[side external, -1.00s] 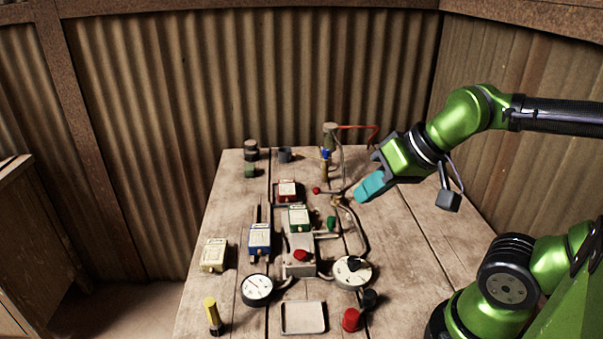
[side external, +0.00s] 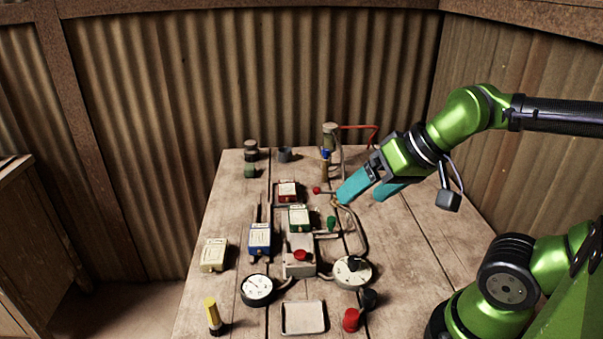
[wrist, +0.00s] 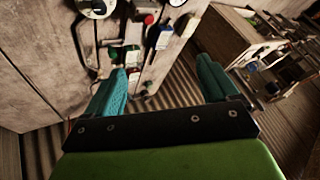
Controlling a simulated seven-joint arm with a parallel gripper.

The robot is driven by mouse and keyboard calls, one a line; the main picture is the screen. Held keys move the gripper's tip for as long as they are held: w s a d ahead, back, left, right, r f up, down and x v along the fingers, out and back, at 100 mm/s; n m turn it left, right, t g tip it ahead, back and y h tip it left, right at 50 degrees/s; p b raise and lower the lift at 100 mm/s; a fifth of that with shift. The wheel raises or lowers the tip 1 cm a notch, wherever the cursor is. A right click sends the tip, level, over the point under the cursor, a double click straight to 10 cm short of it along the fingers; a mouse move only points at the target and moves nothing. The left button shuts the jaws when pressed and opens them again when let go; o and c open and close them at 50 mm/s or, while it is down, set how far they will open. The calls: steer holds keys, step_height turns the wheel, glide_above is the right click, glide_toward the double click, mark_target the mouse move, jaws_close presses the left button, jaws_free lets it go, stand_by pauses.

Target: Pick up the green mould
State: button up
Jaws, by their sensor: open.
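The green mould (side external: 299,217) is a small block with a pale top and green edges, set in the press (side external: 298,262) at the middle of the table. It also seems to show in the wrist view (wrist: 132,57), partly behind a finger. My gripper (side external: 362,196) has two teal fingers spread apart with nothing between them. It is above the table, to the right of the green mould and apart from it. In the wrist view, the open fingers (wrist: 160,68) frame the bench and floor.
A red mould (side external: 288,190) lies behind the green one, a blue mould (side external: 260,238) to its left and a cream mould (side external: 214,255) further left. Two gauges (side external: 257,290) (side external: 352,271), a tray (side external: 303,318) and pipes crowd the front and right.

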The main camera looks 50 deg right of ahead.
steer(key=shift+f, duration=0.1)
steer(key=m+g+h, duration=0.2)
steer(key=m+g, duration=0.3)
steer(key=g, duration=0.2)
glide_above(299, 214)
step_height(299, 214, down, 7)
steer(key=f, duration=0.9)
steer(key=shift+s+a+f, duration=0.15)
steer(key=shift+s+a, duration=0.05)
steer(key=shift+a, duration=0.05)
steer(key=shift+w+d+f, duration=0.1)
steer(key=shift+w+f, duration=0.05)
steer(key=shift+f, duration=3.15)
steer(key=shift+r, duration=0.1)
steer(key=c, duration=1.4)
